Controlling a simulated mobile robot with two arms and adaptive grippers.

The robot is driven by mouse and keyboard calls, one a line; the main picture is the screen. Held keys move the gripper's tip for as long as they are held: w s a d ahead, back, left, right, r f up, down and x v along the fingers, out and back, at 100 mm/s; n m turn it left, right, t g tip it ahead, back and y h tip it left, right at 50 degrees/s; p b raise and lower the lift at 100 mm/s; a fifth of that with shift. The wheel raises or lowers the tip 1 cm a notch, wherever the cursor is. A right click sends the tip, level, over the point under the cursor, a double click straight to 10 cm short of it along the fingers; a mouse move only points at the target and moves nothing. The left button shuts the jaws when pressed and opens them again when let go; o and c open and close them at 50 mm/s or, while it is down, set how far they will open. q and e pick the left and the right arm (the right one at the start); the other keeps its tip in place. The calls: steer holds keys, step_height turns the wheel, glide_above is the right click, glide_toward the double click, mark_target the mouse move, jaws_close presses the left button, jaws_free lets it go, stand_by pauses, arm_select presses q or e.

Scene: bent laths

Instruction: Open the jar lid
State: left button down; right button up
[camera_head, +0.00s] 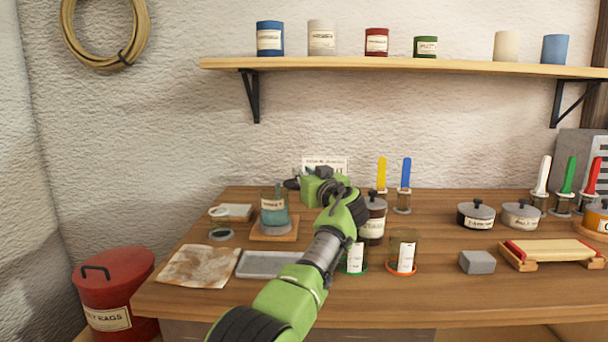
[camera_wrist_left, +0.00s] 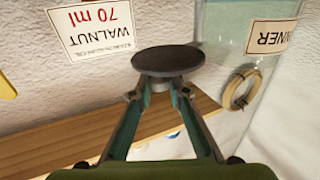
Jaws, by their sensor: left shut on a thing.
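My left gripper (camera_head: 301,183) is above the back of the bench. In the left wrist view its fingers (camera_wrist_left: 160,88) are shut on the grey knob of a round dark lid (camera_wrist_left: 166,61). The lid also shows small and dark in the head view (camera_head: 291,183). A clear jar of blue-green liquid (camera_head: 273,214) stands upright on a wooden board, just left of my arm; the held lid is apart from it. Its label reads partly "THINNER" in the left wrist view (camera_wrist_left: 270,38), upside down. A dark-lidded brown jar (camera_head: 375,222) stands partly behind my arm. My right gripper is not in view.
A card reading "WALNUT 70 ml" (camera_wrist_left: 95,28) stands behind my gripper. A grey tray (camera_head: 266,265) and stained cloth (camera_head: 198,266) lie in front. Glasses (camera_head: 403,252), brushes (camera_head: 405,175) and pots (camera_head: 476,213) stand to the right. A shelf (camera_head: 400,66) runs above.

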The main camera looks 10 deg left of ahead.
arm_select(q)
steer(key=shift+f, duration=0.15)
steer(key=c, duration=2)
jaws_free()
steer(key=shift+o, duration=0.2)
steer(key=shift+d+h, duration=0.1)
steer(key=shift+h, duration=0.3)
